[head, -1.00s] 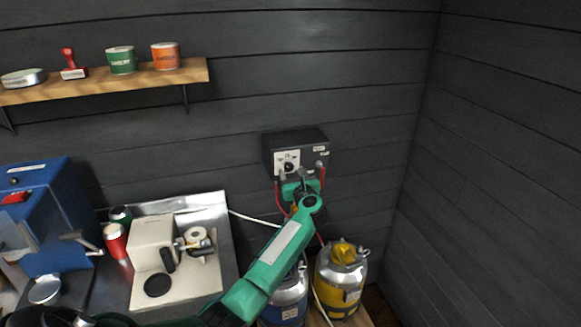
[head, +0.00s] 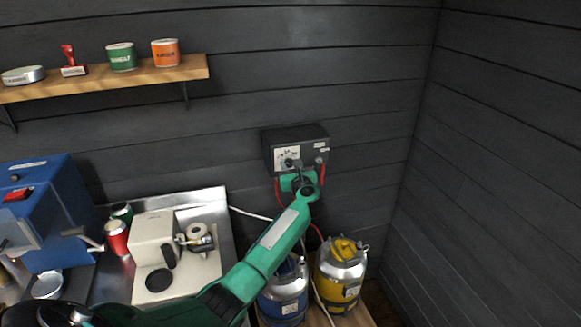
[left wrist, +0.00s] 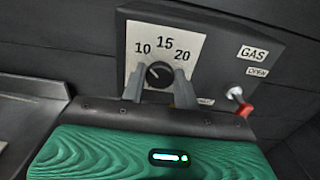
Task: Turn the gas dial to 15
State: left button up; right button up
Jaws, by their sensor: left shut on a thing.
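The gas dial (left wrist: 160,74) is a small black round knob on a white plate (left wrist: 143,47) marked 10, 15 and 20. The plate is on the front of a dark control box (head: 296,146) on the wall. A small light mark on the knob seems to face the upper left, toward the 10 side; its exact reading is hard to tell. My left gripper (left wrist: 158,84) is shut on the dial, one grey finger on each side of it. It also shows in the head view (head: 296,168), partly covering the dial. My right gripper is out of view.
The box has GAS and OPEN labels and a red-handled valve (left wrist: 239,101) right of the dial. Red hoses hang below it. A blue keg (head: 284,292) and a yellow keg (head: 341,277) stand underneath. A cream machine (head: 153,243) stands at left.

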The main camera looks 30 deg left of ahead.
pick_arm(q)
jog(key=shift+f, duration=0.1)
jog(key=shift+m, duration=1.4)
jog(key=m+p, duration=0.2)
jog(key=m, duration=0.2)
jog(key=shift+m+p, duration=1)
jog(key=shift+m, duration=0.4)
jog(key=o, duration=1)
jog(key=shift+c, duration=0.2)
